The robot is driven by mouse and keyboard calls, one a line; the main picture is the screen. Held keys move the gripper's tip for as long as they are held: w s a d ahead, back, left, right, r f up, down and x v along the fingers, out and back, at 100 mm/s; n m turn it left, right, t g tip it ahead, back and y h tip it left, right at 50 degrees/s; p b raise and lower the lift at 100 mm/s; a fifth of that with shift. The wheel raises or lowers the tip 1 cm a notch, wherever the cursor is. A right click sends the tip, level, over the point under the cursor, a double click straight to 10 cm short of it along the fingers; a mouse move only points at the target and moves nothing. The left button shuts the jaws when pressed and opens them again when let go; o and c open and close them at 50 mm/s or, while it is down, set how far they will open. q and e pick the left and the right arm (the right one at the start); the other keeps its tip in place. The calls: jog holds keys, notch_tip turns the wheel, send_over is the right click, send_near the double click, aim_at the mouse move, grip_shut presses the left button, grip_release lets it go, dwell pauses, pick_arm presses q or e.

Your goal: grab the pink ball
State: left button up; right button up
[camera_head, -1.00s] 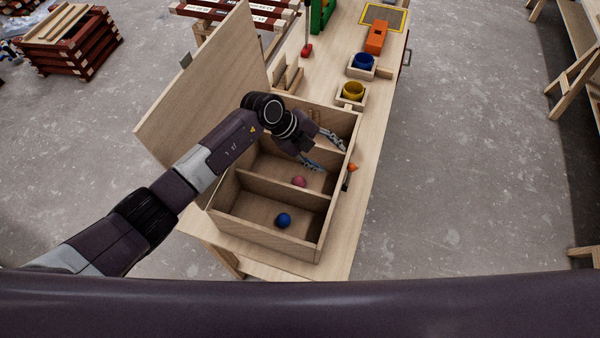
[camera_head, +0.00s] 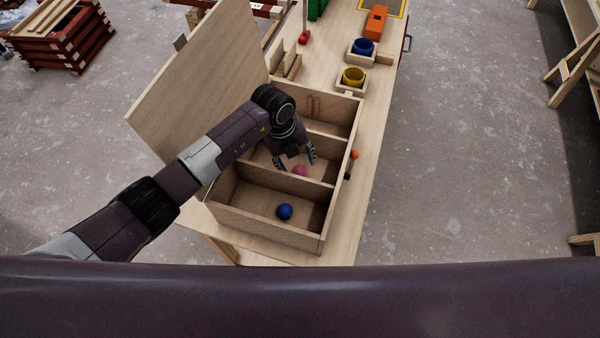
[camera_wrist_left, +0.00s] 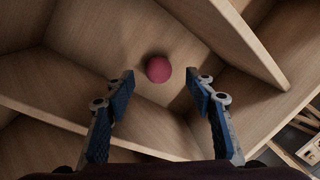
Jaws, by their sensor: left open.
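The pink ball (camera_head: 300,170) lies in the middle compartment of the open wooden box (camera_head: 262,228). My left gripper (camera_head: 296,163) is open and points down into that compartment, with its fingers near the ball. In the left wrist view the pink ball (camera_wrist_left: 159,69) rests on the compartment floor, beyond the tips of the two open fingers (camera_wrist_left: 160,82) and roughly midway between them. Nothing is between the fingers, and neither finger visibly touches the ball. The right gripper is not in view.
A blue ball (camera_head: 285,211) lies in the nearest compartment, past a divider (camera_head: 272,178). The raised lid (camera_head: 205,85) stands left of the box.

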aim_at(298, 168)
pick_arm(q)
jog(key=f+b, duration=0.3)
jog(key=f, duration=0.1)
jog(key=shift+w+d, duration=0.1)
jog(key=shift+d, duration=0.15)
jog(key=c, duration=1.2)
jog(key=shift+r, duration=0.1)
